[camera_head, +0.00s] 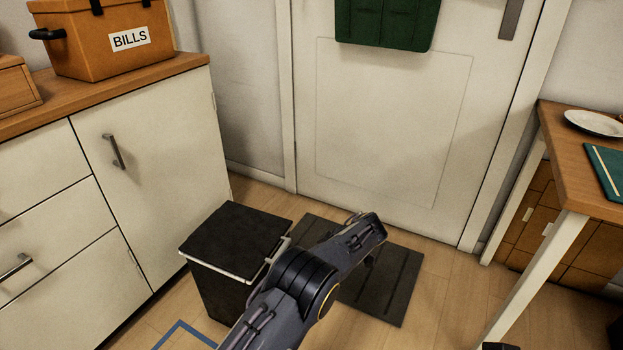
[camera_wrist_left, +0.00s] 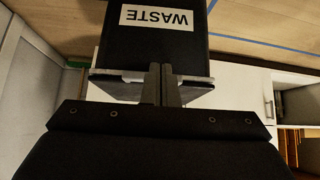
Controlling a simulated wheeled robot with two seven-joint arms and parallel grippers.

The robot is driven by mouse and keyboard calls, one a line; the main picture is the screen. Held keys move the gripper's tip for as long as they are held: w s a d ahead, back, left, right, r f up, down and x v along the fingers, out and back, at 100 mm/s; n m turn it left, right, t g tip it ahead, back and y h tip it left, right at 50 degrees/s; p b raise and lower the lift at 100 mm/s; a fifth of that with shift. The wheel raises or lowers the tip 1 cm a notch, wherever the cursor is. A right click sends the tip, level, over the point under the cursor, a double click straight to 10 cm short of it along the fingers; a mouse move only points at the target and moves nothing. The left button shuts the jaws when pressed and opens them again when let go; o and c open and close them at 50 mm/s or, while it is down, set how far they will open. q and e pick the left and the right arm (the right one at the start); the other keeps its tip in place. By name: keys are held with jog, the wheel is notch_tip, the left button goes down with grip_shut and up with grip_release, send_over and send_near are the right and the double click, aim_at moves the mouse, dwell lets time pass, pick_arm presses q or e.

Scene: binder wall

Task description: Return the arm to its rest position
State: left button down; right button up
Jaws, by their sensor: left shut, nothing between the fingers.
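My left arm (camera_head: 305,283) comes in from the bottom of the head view and reaches up and right, past the right side of the black bin (camera_head: 232,232). Its far end is over the dark floor mat, and its fingers are mostly hidden there. In the left wrist view my left gripper (camera_wrist_left: 163,75) has its two fingers together with nothing between them. The bin shows upside down beyond the fingers, with a white WASTE label (camera_wrist_left: 157,18). I cannot tell how far the fingers are from the bin. My right gripper is not seen.
A white cabinet (camera_head: 165,140) stands left of the bin, with an orange BILLS box (camera_head: 105,40) on top. The dark mat (camera_head: 385,290) lies before a white door (camera_head: 395,120) with a green holder (camera_head: 388,22). A wooden desk (camera_head: 565,160) stands at right. Floor between mat and desk is clear.

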pick_arm(q)
jog(key=s+a+r+m+g+h, duration=0.1)
jog(key=s+a+r+h, duration=0.25)
jog(key=a+r, duration=0.4)
jog(key=s+a+r+m+g+h, duration=0.15)
jog(key=s+a+r, duration=0.25)
jog(key=a+r, duration=0.4)
jog(key=s+a+r+m+t+h, duration=0.1)
jog(key=s+a+r+m+h, duration=0.15)
jog(key=s, duration=0.35)
jog(key=s+a+r+m+h, duration=0.1)
jog(key=s+a+r+h, duration=0.1)
jog(key=s+a+r, duration=0.35)
jog(key=s+d+f+m+t+h, duration=0.1)
jog(key=s+m, duration=0.1)
jog(key=s, duration=0.5)
jog(key=s+d+f+m+t, duration=0.1)
jog(key=s+m+t, duration=0.1)
jog(key=s, duration=0.4)
jog(key=s+d+f+m+t+h, duration=0.1)
jog(key=s+m, duration=0.1)
jog(key=s, duration=0.5)
notch_tip(320, 180, up, 36)
jog(key=p, duration=3.6)
jog(key=shift+p, duration=0.35)
